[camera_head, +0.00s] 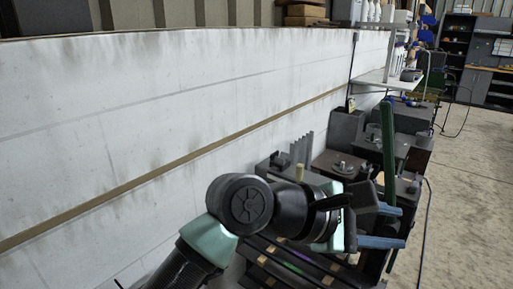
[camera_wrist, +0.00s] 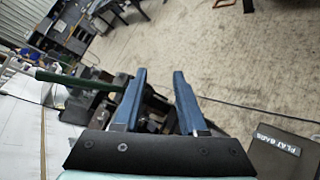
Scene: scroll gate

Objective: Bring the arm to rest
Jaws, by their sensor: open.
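My gripper (camera_head: 404,226) is on the right of centre in the head view, with its two blue fingers pointing right. In the wrist view, the fingers of my gripper (camera_wrist: 159,78) are apart, with nothing between their tips. My arm is bent, with its dark round joint and pale green links in front of the white wall. A dark green bar (camera_head: 388,150) stands upright just behind the fingers in the head view. The bar (camera_wrist: 80,80) also shows left of the fingers in the wrist view, and I cannot tell how near it is.
Dark machine blocks (camera_head: 347,128) crowd the space beside the long white wall (camera_head: 150,100). A small shelf (camera_head: 390,80) juts from the wall farther back. A box labelled "FLAT BARS" (camera_wrist: 278,158) is at lower right in the wrist view. The concrete floor (camera_head: 470,180) at right is mostly clear, with a cable.

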